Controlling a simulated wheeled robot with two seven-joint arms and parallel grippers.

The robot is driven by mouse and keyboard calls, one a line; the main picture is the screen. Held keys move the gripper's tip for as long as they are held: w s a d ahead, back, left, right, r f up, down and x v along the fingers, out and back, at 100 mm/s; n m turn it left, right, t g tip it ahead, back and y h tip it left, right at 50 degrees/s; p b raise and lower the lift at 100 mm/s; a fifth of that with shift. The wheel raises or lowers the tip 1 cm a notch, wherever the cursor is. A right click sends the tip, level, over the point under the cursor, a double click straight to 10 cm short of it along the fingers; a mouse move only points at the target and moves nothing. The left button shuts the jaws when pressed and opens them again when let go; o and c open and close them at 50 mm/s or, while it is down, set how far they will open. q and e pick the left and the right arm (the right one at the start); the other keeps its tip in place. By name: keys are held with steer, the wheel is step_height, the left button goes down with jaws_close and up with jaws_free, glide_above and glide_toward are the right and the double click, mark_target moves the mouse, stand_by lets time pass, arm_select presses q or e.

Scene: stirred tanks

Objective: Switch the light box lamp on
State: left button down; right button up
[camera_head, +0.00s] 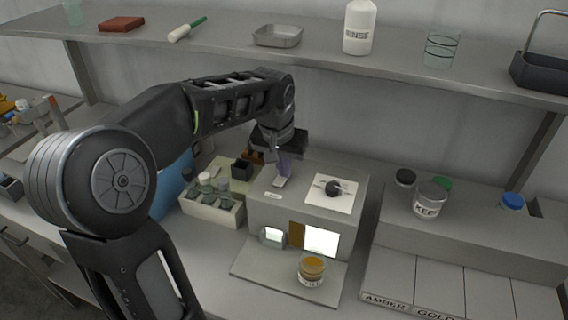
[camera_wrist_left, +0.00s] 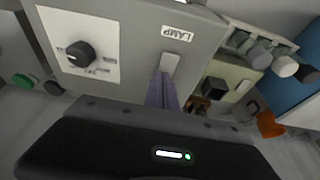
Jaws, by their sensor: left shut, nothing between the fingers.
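The grey light box (camera_head: 310,205) stands on the bench, and its top also shows in the wrist view (camera_wrist_left: 125,45). A pale lamp switch (camera_head: 279,183) sits on its top beside a LAMP label, clear in the wrist view (camera_wrist_left: 171,62). The front window (camera_head: 322,241) looks bright white. My left gripper (camera_head: 283,172) is shut and empty, pointing down at the switch. In the wrist view its purple fingertips (camera_wrist_left: 163,84) reach the switch's near end; I cannot tell whether they touch. My right gripper is not in view.
A black knob (camera_head: 334,188) on a white plate sits right of the switch. An amber jar (camera_head: 312,270) stands before the box. A rack of capped vials (camera_head: 213,208) stands left. A shelf (camera_head: 220,45) runs above, with a RINSE bottle (camera_head: 359,28).

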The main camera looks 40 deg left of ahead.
arm_select(q)
steer(key=shift+s, duration=0.2)
steer(key=shift+s+d+r, duration=0.15)
steer(key=shift+s+d, duration=0.1)
steer(key=shift+s, duration=0.35)
steer(key=r+p, duration=0.2)
steer(key=r, duration=0.1)
steer(key=r+p, duration=0.1)
steer(key=r, duration=0.1)
steer(key=shift+w+a+p, duration=0.1)
steer(key=shift+w+p, duration=0.2)
steer(key=shift+p, duration=0.1)
steer(key=shift+r+b, duration=0.35)
steer(key=shift+b, duration=0.35)
step_height(320, 180, up, 8)
glide_above(283, 180)
steer(key=shift+s+r, duration=0.15)
steer(key=shift+s, duration=0.15)
